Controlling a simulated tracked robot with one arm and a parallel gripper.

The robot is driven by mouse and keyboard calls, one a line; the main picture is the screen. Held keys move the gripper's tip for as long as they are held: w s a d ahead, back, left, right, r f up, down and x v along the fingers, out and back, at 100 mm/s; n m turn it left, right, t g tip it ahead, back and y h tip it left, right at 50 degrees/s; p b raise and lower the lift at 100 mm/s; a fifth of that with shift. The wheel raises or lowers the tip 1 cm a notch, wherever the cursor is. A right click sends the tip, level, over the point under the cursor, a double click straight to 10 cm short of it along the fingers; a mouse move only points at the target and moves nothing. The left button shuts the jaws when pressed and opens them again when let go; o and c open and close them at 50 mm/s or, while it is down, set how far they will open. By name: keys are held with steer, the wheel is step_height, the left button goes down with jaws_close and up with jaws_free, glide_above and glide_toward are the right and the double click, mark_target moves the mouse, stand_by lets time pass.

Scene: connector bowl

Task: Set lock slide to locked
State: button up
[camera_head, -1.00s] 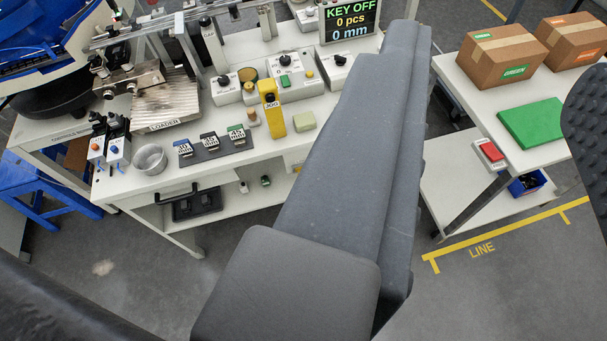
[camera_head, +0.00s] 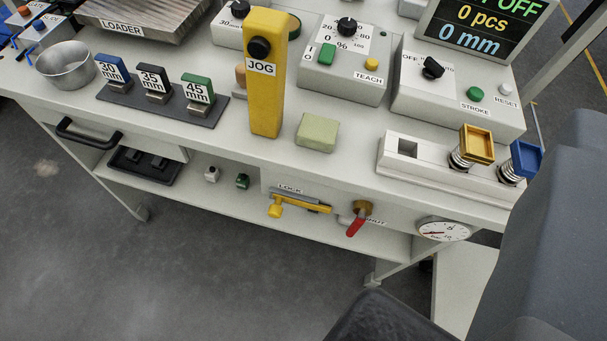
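The lock slide (camera_head: 298,204) is a yellow bar with a knob (camera_head: 276,211) at its left end, on the front panel below the table edge. A "LOCK" label sits just above it. The bar runs slightly down to the right, and I cannot tell its set position. My gripper is not visible. Grey and dark parts of my arm fill the right side and the bottom centre, apart from the slide in the picture.
A red-handled valve (camera_head: 356,225) and a round gauge (camera_head: 443,230) are right of the slide. A yellow JOG pendant (camera_head: 265,75) and a pale green block (camera_head: 317,132) stand on the table (camera_head: 215,140) above. A black drawer handle (camera_head: 88,134) juts out at left. Open floor lies in front.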

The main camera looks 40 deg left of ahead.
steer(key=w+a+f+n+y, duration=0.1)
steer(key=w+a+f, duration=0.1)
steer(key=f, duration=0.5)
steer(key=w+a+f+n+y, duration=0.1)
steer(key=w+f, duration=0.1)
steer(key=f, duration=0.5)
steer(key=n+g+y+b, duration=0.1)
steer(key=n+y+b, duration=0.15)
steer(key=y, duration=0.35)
glide_toward(274, 216)
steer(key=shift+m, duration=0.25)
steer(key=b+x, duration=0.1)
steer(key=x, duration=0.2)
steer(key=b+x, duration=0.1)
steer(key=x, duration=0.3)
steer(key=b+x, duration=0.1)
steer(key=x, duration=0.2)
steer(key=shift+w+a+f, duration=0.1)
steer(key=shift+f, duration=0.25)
